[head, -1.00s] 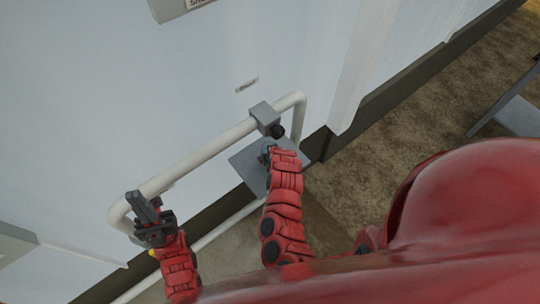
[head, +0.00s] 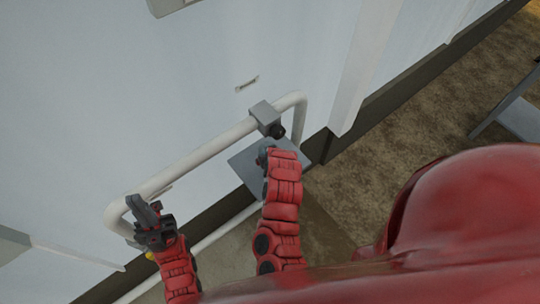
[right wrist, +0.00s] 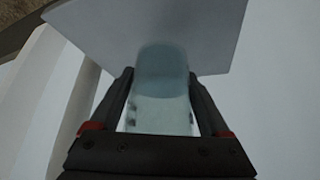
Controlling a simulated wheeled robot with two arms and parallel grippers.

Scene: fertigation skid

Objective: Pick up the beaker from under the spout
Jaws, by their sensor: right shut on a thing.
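The beaker (right wrist: 163,68) is a pale, see-through cup in the right wrist view, between the two dark fingers of my right gripper (right wrist: 161,80). The gripper is shut on it. In the head view a bit of the beaker (head: 263,156) shows past my right arm, over the grey plate (head: 246,169); the arm hides the rest, and I cannot tell whether it touches the plate. The spout (head: 277,131) is a dark nozzle on a grey block, just above and right of it. My left gripper (head: 146,204) is by the left end of the white pipe; its finger gap is unclear.
A white pipe frame (head: 205,152) runs along the pale wall (head: 120,90), near both grippers. The grey block (head: 263,113) sits on that pipe. Bare brown ground (head: 385,165) lies to the right, with a grey structure (head: 520,118) at the far right.

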